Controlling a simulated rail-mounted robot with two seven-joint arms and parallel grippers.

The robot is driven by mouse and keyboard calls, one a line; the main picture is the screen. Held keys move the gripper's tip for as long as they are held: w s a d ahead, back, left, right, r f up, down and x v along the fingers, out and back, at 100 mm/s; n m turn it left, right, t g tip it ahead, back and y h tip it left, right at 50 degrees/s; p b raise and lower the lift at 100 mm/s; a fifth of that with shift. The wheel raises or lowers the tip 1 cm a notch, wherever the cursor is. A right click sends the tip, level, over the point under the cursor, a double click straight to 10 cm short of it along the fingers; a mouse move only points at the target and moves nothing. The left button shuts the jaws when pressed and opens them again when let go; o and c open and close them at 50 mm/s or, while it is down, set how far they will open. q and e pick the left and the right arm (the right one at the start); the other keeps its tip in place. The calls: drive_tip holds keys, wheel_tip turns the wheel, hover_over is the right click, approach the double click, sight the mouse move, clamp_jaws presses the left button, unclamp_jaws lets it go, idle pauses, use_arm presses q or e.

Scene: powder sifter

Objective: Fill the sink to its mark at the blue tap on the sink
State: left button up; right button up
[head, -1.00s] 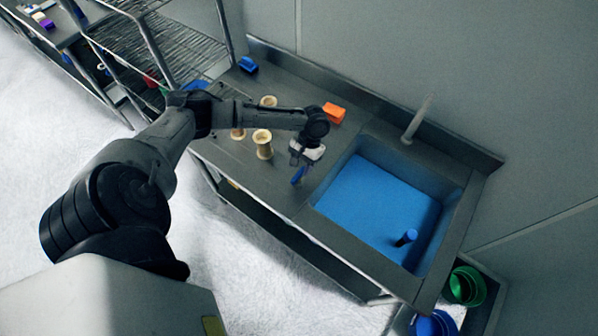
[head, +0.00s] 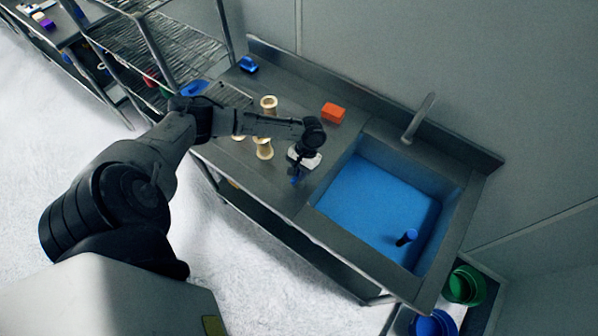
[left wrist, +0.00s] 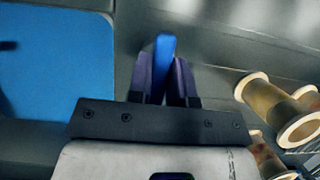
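The sink (head: 452,222) is set in the right part of the metal counter, with blue water (head: 375,205) across its basin. A dark blue upright post (head: 407,237) stands out of the water near the front right. A grey spout (head: 418,118) rises at the back rim. My left gripper (head: 296,179) is at the counter's front, left of the basin. In the left wrist view its fingers (left wrist: 165,82) close on both sides of a blue tap handle (left wrist: 165,48). Its base is hidden. The water (left wrist: 50,62) also shows there. No fill mark can be made out. My right gripper is out of view.
Several cream spools (head: 264,149) stand left of my left gripper. An orange block (head: 333,113) and a blue object (head: 248,64) lie towards the back wall. A wire rack (head: 165,50) stands left. Green (head: 464,285) and blue (head: 434,325) containers sit beyond the counter's right end.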

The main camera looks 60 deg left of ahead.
use_arm(q)
clamp_jaws()
drive_tip(key=shift+r+m+y+p, duration=0.25)
drive_tip(key=shift+m+p, duration=0.45)
drive_tip(key=shift+p, duration=0.4)
drive_tip(key=m+y+p, duration=0.1)
drive_tip(key=m+p, duration=0.1)
drive_tip(key=shift+d+f+m+g+p, duration=0.1)
drive_tip(key=shift+m+g+p, duration=0.2)
drive_tip(key=shift+m, duration=0.1)
drive_tip(key=shift+f+m+y+p, duration=0.1)
drive_tip(key=shift+m+y+p, duration=0.35)
drive_tip(key=shift+m+p, duration=0.4)
drive_tip(key=shift+m, duration=0.25)
